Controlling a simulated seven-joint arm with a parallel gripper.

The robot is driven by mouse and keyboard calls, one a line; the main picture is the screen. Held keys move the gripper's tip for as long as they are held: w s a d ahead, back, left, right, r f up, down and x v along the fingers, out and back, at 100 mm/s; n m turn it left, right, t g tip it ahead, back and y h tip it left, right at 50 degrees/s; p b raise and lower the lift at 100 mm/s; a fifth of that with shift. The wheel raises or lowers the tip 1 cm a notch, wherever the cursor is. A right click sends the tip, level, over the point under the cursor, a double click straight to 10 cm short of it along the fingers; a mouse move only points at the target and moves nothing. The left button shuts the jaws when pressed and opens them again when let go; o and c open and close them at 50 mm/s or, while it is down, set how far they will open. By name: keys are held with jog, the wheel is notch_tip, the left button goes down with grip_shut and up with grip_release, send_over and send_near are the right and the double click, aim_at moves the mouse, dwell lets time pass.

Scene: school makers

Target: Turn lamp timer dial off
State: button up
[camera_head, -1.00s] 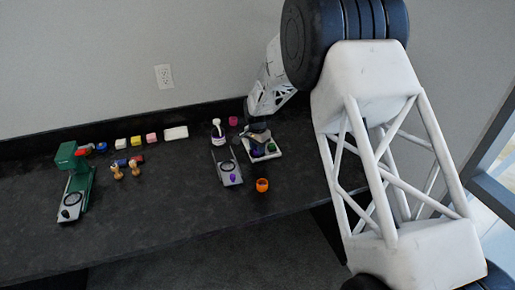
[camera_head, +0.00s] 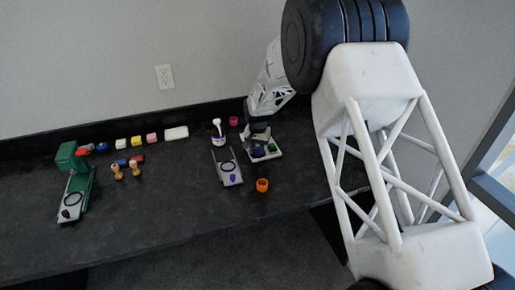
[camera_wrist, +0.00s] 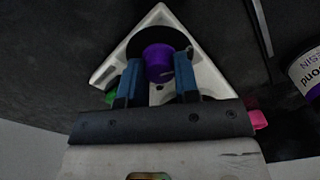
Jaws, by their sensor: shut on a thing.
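A white base plate (camera_head: 276,154) with a purple knob and a green knob (camera_head: 271,148) stands on the dark worktop, right of centre. In the wrist view, the purple knob (camera_wrist: 158,62) sits on a black disc (camera_wrist: 147,36) on the white plate (camera_wrist: 164,14). My gripper (camera_wrist: 159,80) has its blue fingers on both sides of the purple knob and is shut on it. The green knob (camera_wrist: 111,96) is partly hidden behind the left finger. In the head view my gripper (camera_head: 257,148) comes down over the plate and covers part of it. The dial's markings cannot be read.
A grey device with a purple knob (camera_head: 233,178) and a white bottle (camera_head: 218,133) stand just left. An orange cup (camera_head: 262,185) is in front and a magenta cup (camera_head: 233,121) behind. A green device (camera_head: 78,179) and several small blocks are farther left. The front middle is clear.

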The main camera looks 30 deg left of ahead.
aim_at(258, 148)
jog(key=o, duration=0.9)
jog(key=shift+r, duration=3.95)
